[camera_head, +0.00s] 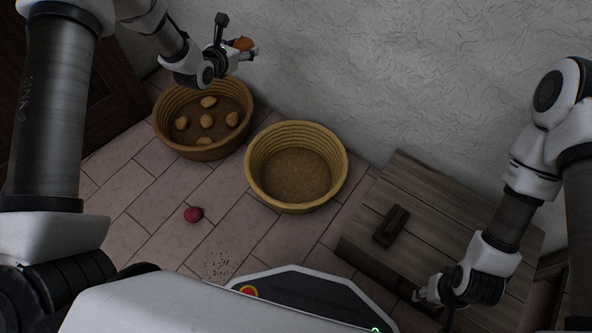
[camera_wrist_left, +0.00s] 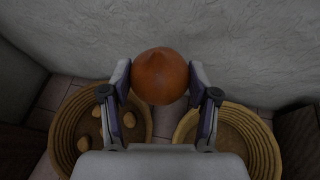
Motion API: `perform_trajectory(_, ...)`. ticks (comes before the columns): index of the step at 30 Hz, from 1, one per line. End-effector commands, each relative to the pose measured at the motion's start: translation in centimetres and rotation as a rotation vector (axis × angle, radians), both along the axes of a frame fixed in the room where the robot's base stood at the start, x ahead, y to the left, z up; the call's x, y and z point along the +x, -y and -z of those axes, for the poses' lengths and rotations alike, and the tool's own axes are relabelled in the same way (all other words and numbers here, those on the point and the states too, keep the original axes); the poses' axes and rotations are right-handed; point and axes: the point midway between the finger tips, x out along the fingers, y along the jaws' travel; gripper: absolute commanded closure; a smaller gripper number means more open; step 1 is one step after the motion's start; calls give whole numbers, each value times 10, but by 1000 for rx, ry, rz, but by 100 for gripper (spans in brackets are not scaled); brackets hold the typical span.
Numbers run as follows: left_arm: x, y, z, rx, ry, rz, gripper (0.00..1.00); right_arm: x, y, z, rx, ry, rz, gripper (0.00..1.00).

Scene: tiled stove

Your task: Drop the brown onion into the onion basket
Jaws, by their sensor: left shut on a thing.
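The brown onion (camera_head: 242,43) is held between the fingers of my left gripper (camera_head: 246,49). In the left wrist view the onion (camera_wrist_left: 160,76) sits between both finger pads, with the two baskets below on either side. An empty round wicker basket (camera_head: 296,178) stands on the floor in the middle of the head view. A second wicker basket (camera_head: 161,133), holding several tan potato-like lumps, stands to its left. My left gripper is raised above the baskets, near the wall. My right gripper (camera_head: 424,297) is low by the wooden chest; its fingers are too small to judge.
Dark specks (camera_head: 219,266) are scattered nearby. A wooden chest (camera_head: 437,212) with a dark block (camera_head: 391,226) on top stands right. The pale wall (camera_head: 400,80) closes the back.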

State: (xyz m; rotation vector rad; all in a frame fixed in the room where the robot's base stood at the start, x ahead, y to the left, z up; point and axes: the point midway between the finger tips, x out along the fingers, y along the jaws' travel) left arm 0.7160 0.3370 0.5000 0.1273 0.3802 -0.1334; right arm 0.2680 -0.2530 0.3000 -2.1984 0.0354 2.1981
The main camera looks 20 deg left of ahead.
Motion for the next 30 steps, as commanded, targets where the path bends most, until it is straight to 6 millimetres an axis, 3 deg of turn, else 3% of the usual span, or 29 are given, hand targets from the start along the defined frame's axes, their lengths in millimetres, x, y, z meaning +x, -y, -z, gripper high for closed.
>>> perform_trajectory(5, 20, 21, 52, 26, -6, -79, 77, 0, 0, -18, 0, 0, 0, 60)
perform_trajectory(10, 14, 54, 111, 32, -8, -97, 77, 0, 0, -29, 0, 0, 0, 60)
perform_trajectory(14, -8, 88, 164, 28, -9, -86, 77, 0, 0, -38, 0, 0, 0, 60)
perform_trajectory(19, -57, 130, 230, 9, -9, -53, 77, 0, 0, -48, 0, 0, 0, 60)
perform_trajectory(24, -96, 153, 266, -8, -5, -29, 77, 0, 0, -52, 0, 0, 0, 60)
perform_trajectory(30, -106, 158, 283, -13, -3, -22, 77, 0, 0, -43, 0, 0, 0, 60)
